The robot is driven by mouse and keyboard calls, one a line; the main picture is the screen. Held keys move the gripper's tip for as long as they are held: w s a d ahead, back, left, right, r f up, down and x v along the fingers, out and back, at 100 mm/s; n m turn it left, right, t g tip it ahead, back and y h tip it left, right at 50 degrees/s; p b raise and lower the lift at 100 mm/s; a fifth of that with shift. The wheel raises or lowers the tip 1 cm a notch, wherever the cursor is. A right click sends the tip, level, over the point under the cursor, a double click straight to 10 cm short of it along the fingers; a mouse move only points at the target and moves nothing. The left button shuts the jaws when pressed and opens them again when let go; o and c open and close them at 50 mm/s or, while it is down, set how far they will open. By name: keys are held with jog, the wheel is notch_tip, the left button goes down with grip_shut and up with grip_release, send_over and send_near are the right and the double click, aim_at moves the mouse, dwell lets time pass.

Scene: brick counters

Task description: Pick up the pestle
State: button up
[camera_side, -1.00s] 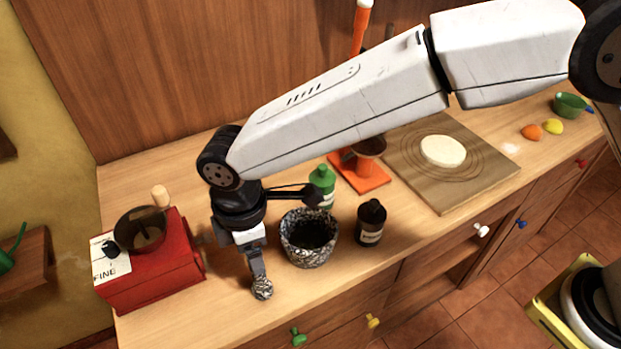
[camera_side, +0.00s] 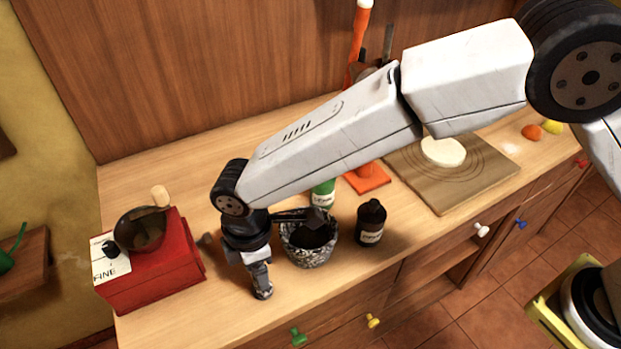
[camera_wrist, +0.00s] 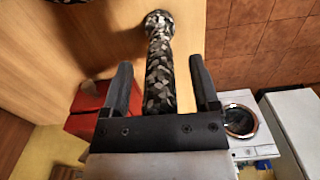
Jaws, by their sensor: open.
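The pestle (camera_wrist: 160,68) is speckled black, grey and white with a round knob at one end. In the wrist view it lies between the two open fingers of my gripper (camera_wrist: 162,85), with a gap on each side. In the side view my gripper (camera_side: 258,272) points down at the counter's front edge, left of the speckled mortar (camera_side: 309,249). Only the pestle's knob (camera_side: 263,291) shows below the fingers there; the rest is hidden.
A red grinder (camera_side: 170,265) stands to the left. A dark bottle (camera_side: 371,223) stands right of the mortar, with a green bottle (camera_side: 323,192) behind it. A wooden board (camera_side: 450,185) with dough (camera_side: 443,152) lies further right.

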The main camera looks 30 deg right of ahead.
grip_shut()
jog(key=shift+r, duration=0.1)
dwell(0.3)
jog(key=shift+r, duration=0.85)
jog(key=s+d+r, duration=0.9)
jog(key=s+r, duration=0.1)
jog(key=r, duration=0.1)
jog(key=shift+s, duration=0.35)
